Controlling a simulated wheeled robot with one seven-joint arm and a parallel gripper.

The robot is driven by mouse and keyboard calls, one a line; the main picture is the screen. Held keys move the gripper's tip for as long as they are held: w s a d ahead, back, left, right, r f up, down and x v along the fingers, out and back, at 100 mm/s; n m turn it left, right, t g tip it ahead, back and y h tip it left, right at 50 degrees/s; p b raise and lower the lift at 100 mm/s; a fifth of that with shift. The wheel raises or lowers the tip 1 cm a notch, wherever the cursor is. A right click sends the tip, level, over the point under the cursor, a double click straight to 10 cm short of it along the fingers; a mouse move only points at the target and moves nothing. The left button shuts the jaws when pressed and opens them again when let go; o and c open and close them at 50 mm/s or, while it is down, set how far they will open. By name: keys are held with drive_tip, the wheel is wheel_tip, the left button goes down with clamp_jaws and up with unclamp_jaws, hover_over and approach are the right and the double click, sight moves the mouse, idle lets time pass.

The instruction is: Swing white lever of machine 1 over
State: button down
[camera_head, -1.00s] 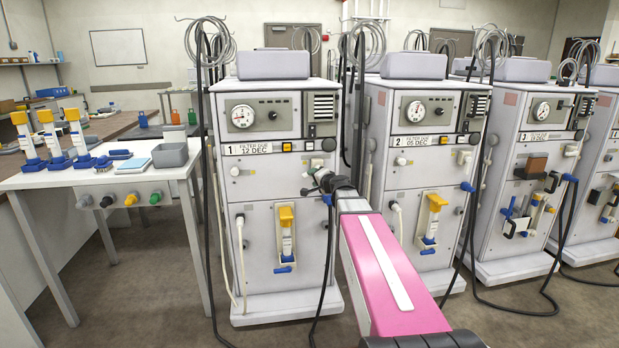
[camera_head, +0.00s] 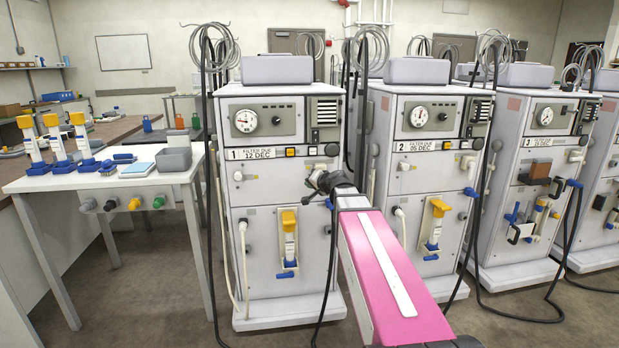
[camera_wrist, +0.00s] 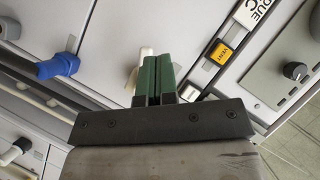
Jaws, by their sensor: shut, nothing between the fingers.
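Machine 1 (camera_head: 262,185) is the pale cabinet with a round gauge and a label reading "1 FILTER DUE 12 DEC". My gripper (camera_head: 314,182) is at its front, on the right side below the label strip. In the wrist view, my gripper's green fingers (camera_wrist: 158,74) are shut together and empty, close to the panel. The white lever (camera_wrist: 146,54) shows just beside and behind the fingertips, partly hidden by them. I cannot tell whether they touch it.
A blue fitting (camera_wrist: 58,66) sticks out of the panel near my gripper. A yellow-topped cartridge (camera_head: 289,235) sits on machine 1's lower door. Machine 2 (camera_head: 410,180) stands close on the right, with dark hoses between. A white side table (camera_head: 95,182) stands left.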

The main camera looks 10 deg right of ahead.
drive_tip(key=a+r+n+g+h, duration=0.45)
drive_tip(key=r+n+h, duration=0.25)
drive_tip(key=r+h, duration=0.35)
drive_tip(key=shift+t+y, duration=0.25)
drive_tip(key=shift+t, duration=0.1)
drive_tip(key=shift+s+d+f+x, duration=0.1)
drive_tip(key=shift+s+f+x, duration=0.2)
drive_tip(key=shift+x, duration=1.85)
drive_tip(key=shift+s+d+f+x, duration=0.15)
drive_tip(key=shift+s+f+x, duration=0.1)
drive_tip(key=shift+x, duration=1.9)
drive_tip(key=shift+s+d+f+x, duration=0.1)
drive_tip(key=shift+s+f+x, duration=0.15)
drive_tip(key=shift+x, duration=1.9)
